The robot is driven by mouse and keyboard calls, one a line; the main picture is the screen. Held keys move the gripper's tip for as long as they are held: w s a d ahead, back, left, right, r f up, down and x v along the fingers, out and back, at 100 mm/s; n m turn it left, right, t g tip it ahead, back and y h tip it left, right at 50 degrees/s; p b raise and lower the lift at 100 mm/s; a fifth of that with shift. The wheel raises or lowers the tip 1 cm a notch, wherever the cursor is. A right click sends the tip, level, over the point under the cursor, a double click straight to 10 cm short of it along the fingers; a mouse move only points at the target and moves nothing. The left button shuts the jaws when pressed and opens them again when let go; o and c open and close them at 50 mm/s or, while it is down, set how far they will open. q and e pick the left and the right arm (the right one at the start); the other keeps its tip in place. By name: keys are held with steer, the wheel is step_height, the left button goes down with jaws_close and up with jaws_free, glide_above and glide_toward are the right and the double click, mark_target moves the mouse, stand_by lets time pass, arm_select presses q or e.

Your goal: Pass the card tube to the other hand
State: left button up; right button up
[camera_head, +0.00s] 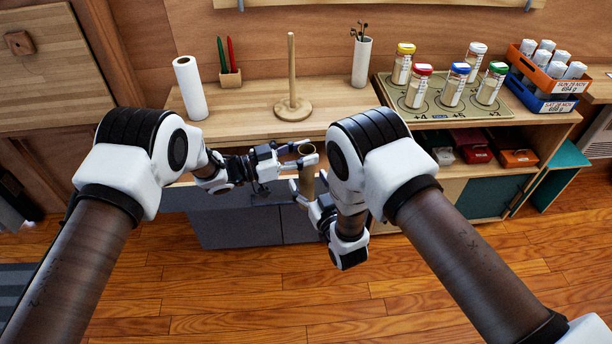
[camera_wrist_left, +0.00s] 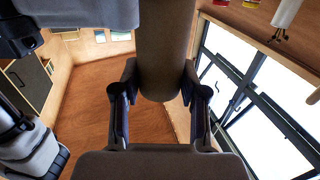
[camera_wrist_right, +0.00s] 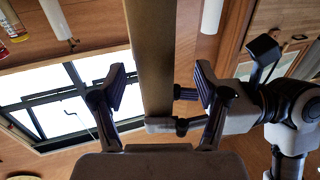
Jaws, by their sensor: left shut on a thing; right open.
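The brown card tube (camera_head: 307,178) stands roughly upright in the air in front of the workbench, and its open top shows in the head view. My left gripper (camera_head: 302,158) is shut on its upper part. In the left wrist view the tube (camera_wrist_left: 166,50) fills the space between the fingers. My right gripper (camera_head: 311,192) is lower, at the tube's lower part, with its fingers open. In the right wrist view the tube (camera_wrist_right: 151,55) runs between the spread fingers, with gaps on both sides. The left gripper's fingers (camera_wrist_right: 178,112) show against it there.
The workbench (camera_head: 250,120) behind holds a white roll (camera_head: 189,88), a pen holder (camera_head: 230,79), a wooden peg stand (camera_head: 292,108), a white cup (camera_head: 361,62), a tray of jars (camera_head: 430,112) and an orange crate (camera_head: 550,78). The floor in front is clear.

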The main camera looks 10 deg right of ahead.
mark_target(308, 180)
steer(key=shift+x, duration=1.5)
steer(key=c, duration=1.2)
arm_select(q)
steer(key=o, duration=1.2)
steer(key=shift+c, duration=0.2)
